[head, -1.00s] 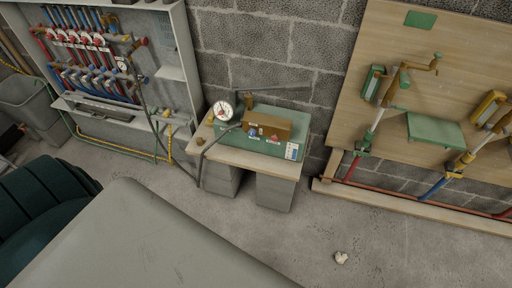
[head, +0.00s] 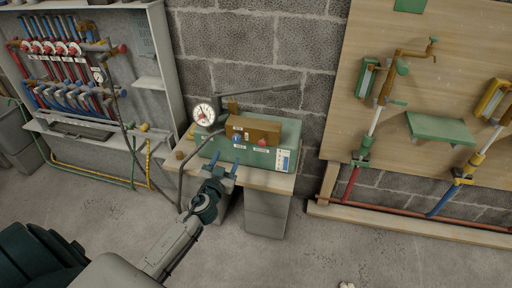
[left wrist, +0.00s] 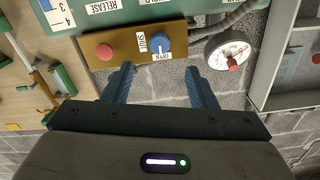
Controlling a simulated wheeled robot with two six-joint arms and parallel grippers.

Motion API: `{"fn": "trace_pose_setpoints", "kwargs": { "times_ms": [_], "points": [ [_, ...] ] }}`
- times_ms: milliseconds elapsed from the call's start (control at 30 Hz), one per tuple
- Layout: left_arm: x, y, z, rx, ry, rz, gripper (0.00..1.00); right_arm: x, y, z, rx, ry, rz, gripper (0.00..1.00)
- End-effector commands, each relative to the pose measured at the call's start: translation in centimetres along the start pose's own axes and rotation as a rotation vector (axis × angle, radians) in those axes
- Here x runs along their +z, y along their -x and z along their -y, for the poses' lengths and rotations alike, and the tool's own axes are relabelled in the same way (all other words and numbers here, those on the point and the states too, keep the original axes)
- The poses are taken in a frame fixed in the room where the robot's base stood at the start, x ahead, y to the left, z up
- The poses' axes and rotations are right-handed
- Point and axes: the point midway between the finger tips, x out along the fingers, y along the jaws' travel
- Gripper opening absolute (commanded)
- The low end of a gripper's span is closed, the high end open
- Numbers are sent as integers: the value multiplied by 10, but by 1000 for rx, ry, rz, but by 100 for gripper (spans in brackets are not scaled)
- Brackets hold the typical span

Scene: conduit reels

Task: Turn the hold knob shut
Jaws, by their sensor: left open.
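The blue hold knob (head: 237,138) is on the brass block (head: 262,127) of the green pump unit (head: 286,153). The left wrist view shows the knob (left wrist: 159,42) upside down, with a SHUT label (left wrist: 141,43) to its left and an OPEN label (left wrist: 162,57) just below it. Where its pointer stands is too small to tell. My left gripper (head: 224,164) is open and empty in front of the unit, below the knob. In the left wrist view the knob lies beyond and between the blue fingertips (left wrist: 160,70), apart from them. My right gripper is not in view.
A red knob (head: 263,143) sits right of the blue one, above a RELEASE label. A dial gauge (head: 205,114) and a black hose (head: 182,165) are at the left. A long grey lever (head: 262,92) reaches over the block. The unit stands on a wooden-topped bench (head: 264,181).

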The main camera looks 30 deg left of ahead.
Motion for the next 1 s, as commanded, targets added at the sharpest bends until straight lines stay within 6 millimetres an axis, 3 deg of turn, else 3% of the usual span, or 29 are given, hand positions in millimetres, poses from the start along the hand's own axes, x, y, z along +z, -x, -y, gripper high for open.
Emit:
{"fn": "trace_pose_setpoints", "kwargs": {
  "times_ms": [500, 700, 967, 1000],
  "points": [
    [0, -86, 0, -1, 1, 3, 52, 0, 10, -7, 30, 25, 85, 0],
    [0, -98, 0, 1, 0, 3, 52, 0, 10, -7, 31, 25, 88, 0],
    [1, -99, 0, 1, 0, 3, 52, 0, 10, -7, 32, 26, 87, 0],
    [1, -99, 0, 1, 0, 3, 46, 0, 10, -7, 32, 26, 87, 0]
  ]
}}
